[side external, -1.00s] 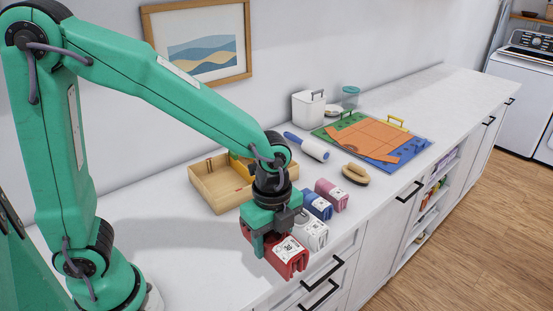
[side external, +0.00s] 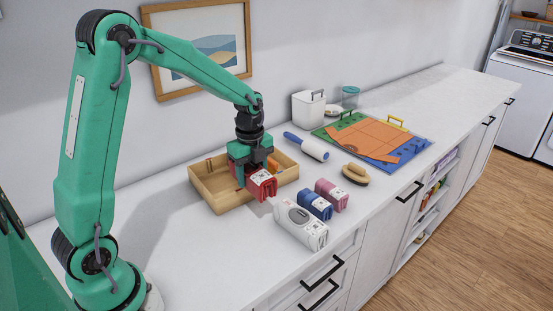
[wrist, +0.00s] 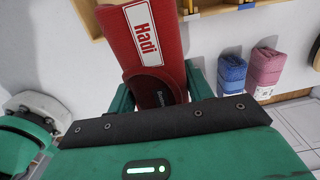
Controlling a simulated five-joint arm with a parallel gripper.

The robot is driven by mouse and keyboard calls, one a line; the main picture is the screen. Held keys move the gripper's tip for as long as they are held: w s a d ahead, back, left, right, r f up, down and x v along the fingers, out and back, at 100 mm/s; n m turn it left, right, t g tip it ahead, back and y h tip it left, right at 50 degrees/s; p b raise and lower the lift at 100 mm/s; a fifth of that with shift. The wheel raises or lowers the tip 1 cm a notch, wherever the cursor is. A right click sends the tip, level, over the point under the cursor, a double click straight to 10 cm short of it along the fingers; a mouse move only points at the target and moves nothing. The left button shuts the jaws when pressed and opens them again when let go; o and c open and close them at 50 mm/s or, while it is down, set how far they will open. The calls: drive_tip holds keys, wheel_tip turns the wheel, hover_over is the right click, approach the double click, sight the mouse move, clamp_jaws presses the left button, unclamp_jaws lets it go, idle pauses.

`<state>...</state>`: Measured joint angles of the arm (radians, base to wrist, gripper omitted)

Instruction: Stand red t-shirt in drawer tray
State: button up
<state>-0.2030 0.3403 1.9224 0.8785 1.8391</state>
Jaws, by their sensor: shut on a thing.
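The red t-shirt (side external: 263,186) is a folded bundle with a white label. My gripper (side external: 246,178) is shut on it and holds it at the front side of the wooden drawer tray (side external: 213,199). It hides part of the tray's front wall, and I cannot tell how high above the tray floor it is. In the wrist view, the red t-shirt (wrist: 150,45) sits between the fingers of my gripper (wrist: 160,88), its label facing the camera. A tray edge (wrist: 87,18) shows behind it.
A white bundle (side external: 302,228), a blue bundle (side external: 315,206) and a pink bundle (side external: 333,193) stand right of the tray. A lint roller (side external: 307,146), brush (side external: 355,174) and white bin (side external: 308,110) are farther back. The counter left of the tray is clear.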

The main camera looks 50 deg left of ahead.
drive_tip(key=a+f, duration=0.1)
drive_tip(key=a, duration=1.3)
drive_tip(key=shift+s+a+f, duration=0.25)
drive_tip(key=shift+s+a, duration=0.05)
drive_tip(key=shift+s, duration=0.15)
drive_tip(key=shift+f, duration=0.25)
drive_tip(key=shift+f, duration=3)
drive_tip(key=o, duration=1.2)
drive_tip(key=shift+c, duration=0.2)
